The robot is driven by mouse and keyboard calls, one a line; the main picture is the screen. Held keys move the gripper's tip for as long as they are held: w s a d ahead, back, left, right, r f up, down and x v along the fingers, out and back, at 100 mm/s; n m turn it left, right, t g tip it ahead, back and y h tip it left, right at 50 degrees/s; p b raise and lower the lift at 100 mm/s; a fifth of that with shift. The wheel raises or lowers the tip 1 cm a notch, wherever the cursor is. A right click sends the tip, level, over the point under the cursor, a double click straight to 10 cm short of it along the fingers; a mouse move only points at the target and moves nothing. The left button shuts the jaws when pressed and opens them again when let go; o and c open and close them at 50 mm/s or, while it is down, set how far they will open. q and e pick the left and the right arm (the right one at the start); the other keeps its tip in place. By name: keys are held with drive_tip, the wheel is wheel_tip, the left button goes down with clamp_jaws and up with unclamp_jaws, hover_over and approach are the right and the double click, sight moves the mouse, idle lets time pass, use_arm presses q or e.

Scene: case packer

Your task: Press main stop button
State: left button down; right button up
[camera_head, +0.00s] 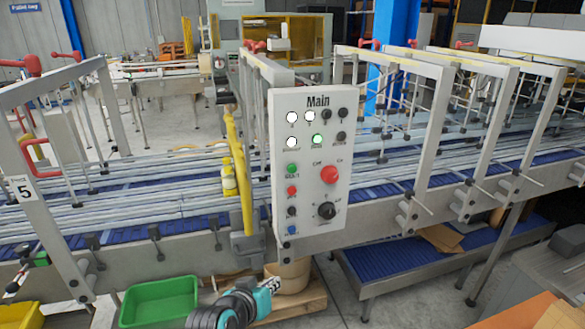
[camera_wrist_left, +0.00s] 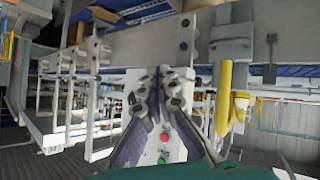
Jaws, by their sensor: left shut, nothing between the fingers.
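The white control panel marked "Main" (camera_head: 310,130) stands upright at the conveyor. A small red button (camera_head: 292,190) sits in its left column, below a green button (camera_head: 292,169). A larger red mushroom button (camera_head: 329,175) is to their right. The small labels are too blurred to read surely. My left gripper (camera_head: 268,286) is below the panel's lower left, apart from it, shut and empty. In the left wrist view, the panel appears upside down behind my shut fingers (camera_wrist_left: 165,88); a red button (camera_wrist_left: 165,138) and a green button (camera_wrist_left: 161,160) show there. My right gripper is out of view.
A black rotary knob (camera_head: 326,210) and a blue button (camera_head: 291,229) are low on the panel. A yellow post (camera_head: 243,190) with a yellow bottle-like part stands just left. A green bin (camera_head: 158,302) is on the lower left. Conveyor rails run behind the panel.

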sight(292, 191)
use_arm(q)
drive_tip(key=w+d+r+t+h+p, duration=0.1)
drive_tip(key=w+d+r+p, duration=0.2)
drive_tip(key=r, duration=0.3)
drive_tip(key=w+d+r+t+h+p, duration=0.1)
drive_tip(key=w+d+r+p, duration=0.3)
drive_tip(key=w+r+p, duration=0.1)
wheel_tip(292, 191, up, 2)
drive_tip(key=shift+d+r+n+p, duration=0.1)
drive_tip(key=shift+d+n+p, duration=0.15)
drive_tip(key=shift+n+p, duration=0.2)
drive_tip(key=shift+w+a+b, duration=0.2)
drive_tip(key=shift+w+a, duration=0.25)
drive_tip(key=shift+w, duration=0.95)
drive_tip(key=shift+w+a+b, duration=0.25)
drive_tip(key=shift+w+a, duration=0.25)
drive_tip(key=shift+w, duration=0.85)
drive_tip(key=shift+w+a+b, duration=0.2)
drive_tip(key=shift+w+a, duration=0.25)
drive_tip(key=shift+w, duration=0.95)
drive_tip(key=shift+w+a, duration=0.1)
drive_tip(key=shift+w, duration=0.3)
